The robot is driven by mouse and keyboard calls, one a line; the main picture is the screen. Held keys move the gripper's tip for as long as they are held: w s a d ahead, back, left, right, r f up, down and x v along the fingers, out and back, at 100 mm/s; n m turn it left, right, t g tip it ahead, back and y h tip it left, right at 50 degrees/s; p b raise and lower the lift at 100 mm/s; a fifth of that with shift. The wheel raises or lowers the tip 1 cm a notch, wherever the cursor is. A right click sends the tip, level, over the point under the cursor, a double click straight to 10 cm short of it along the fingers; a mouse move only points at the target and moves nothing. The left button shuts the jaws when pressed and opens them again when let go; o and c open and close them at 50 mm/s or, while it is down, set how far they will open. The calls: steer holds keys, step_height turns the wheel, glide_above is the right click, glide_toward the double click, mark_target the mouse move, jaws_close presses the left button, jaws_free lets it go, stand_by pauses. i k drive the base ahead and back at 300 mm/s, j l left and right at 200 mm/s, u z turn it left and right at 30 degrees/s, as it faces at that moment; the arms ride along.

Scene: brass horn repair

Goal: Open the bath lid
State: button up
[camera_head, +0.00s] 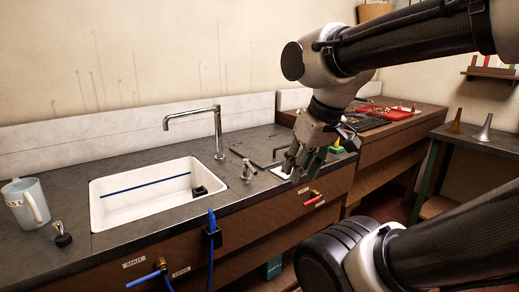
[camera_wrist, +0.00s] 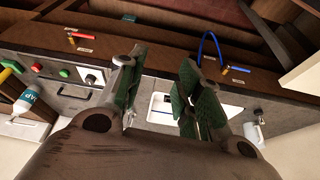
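The bath lid (camera_head: 256,150) looks like a dark flat panel, level with the counter right of the tap, and appears closed. Its dark bar handle (camera_head: 281,151) shows just left of my gripper; the handle also shows at left in the wrist view (camera_wrist: 75,98). My gripper (camera_head: 302,162) hangs over the counter's front part, right of the handle and apart from it. In the wrist view my gripper (camera_wrist: 163,72) has its green-padded fingers spread with nothing between them. My gripper and wrist hide part of the counter and lid's right side in the head view.
A white sink (camera_head: 140,200) with a tall tap (camera_head: 218,135) lies left. A small fitting (camera_head: 247,171) stands between sink and lid. A red valve (camera_head: 313,196) and blue hose (camera_head: 211,240) project in front. A bottle (camera_wrist: 27,98) stands near the lid. A jug (camera_head: 27,203) stands far left.

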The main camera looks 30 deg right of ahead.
mark_target(264, 154)
steer(key=i+l, duration=0.15)
steer(key=l, duration=0.2)
steer(key=i+l, duration=0.2)
steer(key=l, duration=0.2)
steer(key=i+l+u, duration=0.1)
steer(key=l, duration=0.25)
steer(key=i+l, duration=0.25)
steer(key=l, duration=0.15)
